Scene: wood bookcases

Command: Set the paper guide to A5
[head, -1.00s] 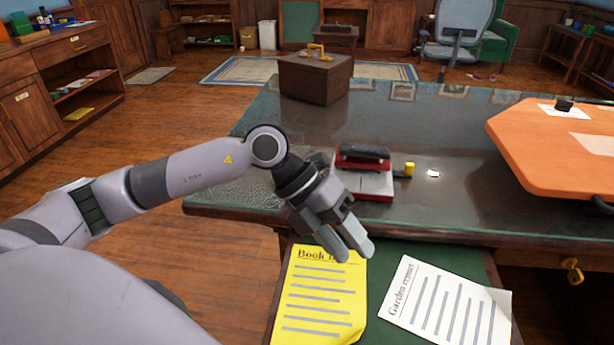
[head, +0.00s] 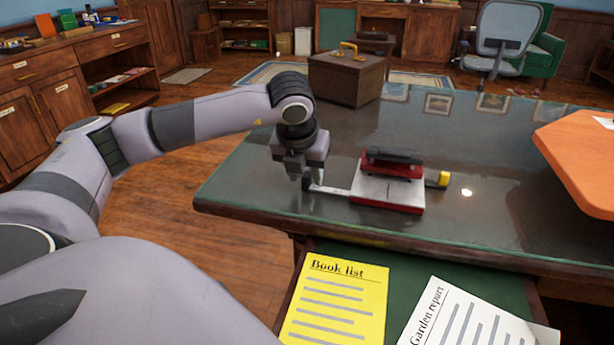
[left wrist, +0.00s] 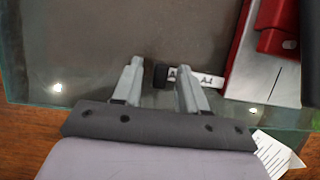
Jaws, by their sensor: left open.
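The hole punch (head: 388,190) has a red base, a pale top plate and a black handle, and stands near the desk's front edge. Its paper guide (head: 332,190) is a pale strip sticking out on the left, with a black end knob (left wrist: 160,76). In the left wrist view the strip (left wrist: 200,77) carries labels beginning with A, partly hidden by a finger. My left gripper (head: 302,184) points down at the guide's end. Its fingers (left wrist: 160,82) are open, one on each side of the black knob, with visible gaps. My right gripper is not in view.
A yellow knob (head: 441,179) is at the punch's right side. A wooden box (head: 345,82) stands at the back, and an orange board (head: 582,160) lies at the right. The yellow Book list (head: 338,300) and white Garden report (head: 445,315) lie below the desk edge.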

